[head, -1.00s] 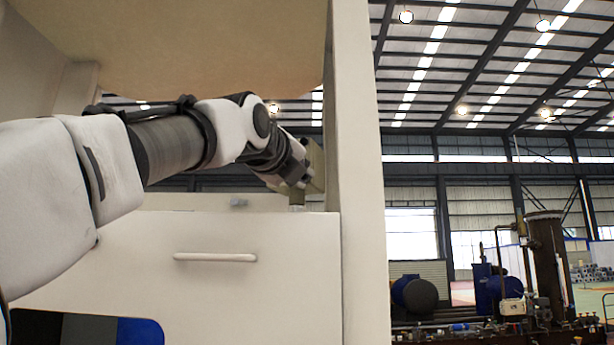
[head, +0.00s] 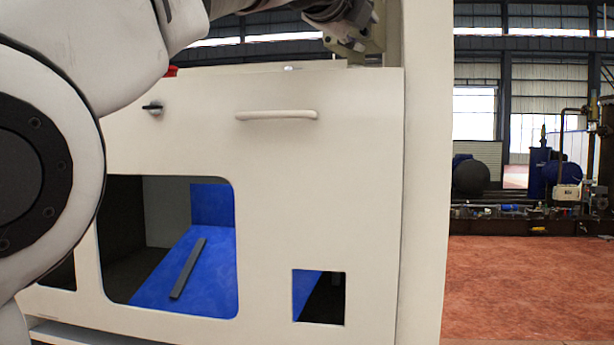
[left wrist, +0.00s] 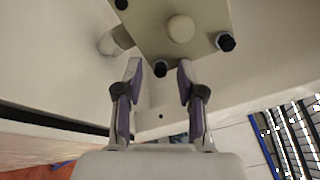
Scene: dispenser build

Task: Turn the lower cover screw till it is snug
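In the left wrist view, a greenish-beige cover plate (left wrist: 195,28) carries dark screw heads and a pale round knob (left wrist: 180,29). One dark screw head (left wrist: 160,68) lies between my left gripper's fingertips, at the plate's near corner. Others sit at the right corner (left wrist: 226,41) and top left (left wrist: 121,4). I cannot tell for sure which is the lower one. My left gripper (left wrist: 159,72) is open, with a gap seen on both sides of that screw. In the head view, the plate (head: 372,45) is partly hidden behind my left gripper (head: 352,38). My right gripper is not in view.
A white cabinet front (head: 270,180) with a bar handle (head: 277,115) stands below the left gripper. A dark bar (head: 188,268) lies on a blue surface inside its opening. A white post (head: 430,170) rises at the right. Open red floor (head: 530,285) lies beyond.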

